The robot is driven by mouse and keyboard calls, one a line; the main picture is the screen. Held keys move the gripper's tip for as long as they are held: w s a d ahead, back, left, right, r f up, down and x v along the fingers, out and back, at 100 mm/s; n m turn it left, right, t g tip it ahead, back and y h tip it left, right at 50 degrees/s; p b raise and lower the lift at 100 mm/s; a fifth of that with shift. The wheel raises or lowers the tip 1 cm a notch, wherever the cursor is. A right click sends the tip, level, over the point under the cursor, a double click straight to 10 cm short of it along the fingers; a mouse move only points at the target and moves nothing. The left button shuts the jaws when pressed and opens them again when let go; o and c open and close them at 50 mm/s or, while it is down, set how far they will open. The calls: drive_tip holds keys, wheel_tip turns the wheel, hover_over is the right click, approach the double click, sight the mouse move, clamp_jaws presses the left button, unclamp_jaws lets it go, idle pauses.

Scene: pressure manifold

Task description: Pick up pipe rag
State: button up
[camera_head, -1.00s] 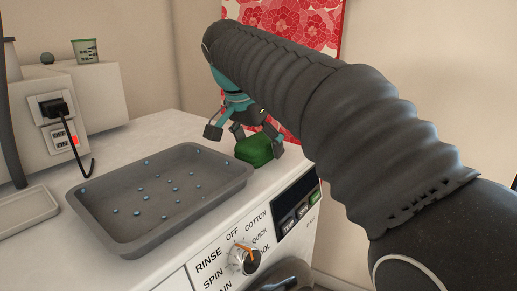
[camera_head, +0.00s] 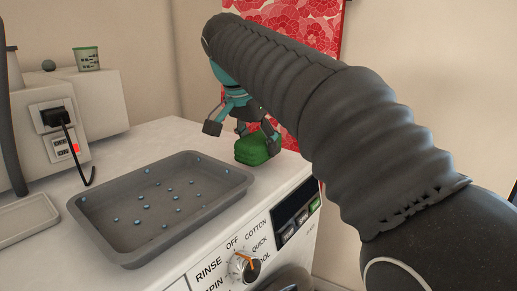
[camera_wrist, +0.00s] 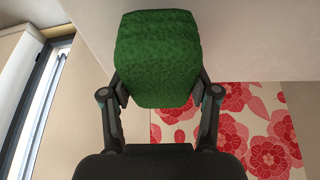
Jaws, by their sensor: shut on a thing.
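The pipe rag is a folded green cloth (camera_head: 258,148) at the far right end of the white washing machine top. It also fills the upper middle of the wrist view (camera_wrist: 157,55). My gripper (camera_wrist: 158,92) is shut on it, with one finger on each side in the wrist view. In the head view my gripper (camera_head: 236,125) shows beside and above the rag, partly hidden behind my arm. I cannot tell for sure whether the rag's underside touches the machine top.
A grey tray (camera_head: 100,240) with several small blue beads lies left of the rag. A dial (camera_head: 243,267) is on the machine's front. A plugged socket (camera_head: 57,115) is at left. A red floral panel (camera_head: 320,18) hangs behind my gripper.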

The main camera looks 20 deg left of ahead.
wheel_tip(320, 180, up, 2)
drive_tip(key=shift+r, duration=0.1)
drive_tip(key=s+d+r, duration=0.2)
drive_tip(key=d+r, duration=0.5)
drive_tip(key=d, duration=0.4)
drive_tip(key=shift+d, duration=0.25)
drive_tip(key=shift+s, duration=0.1)
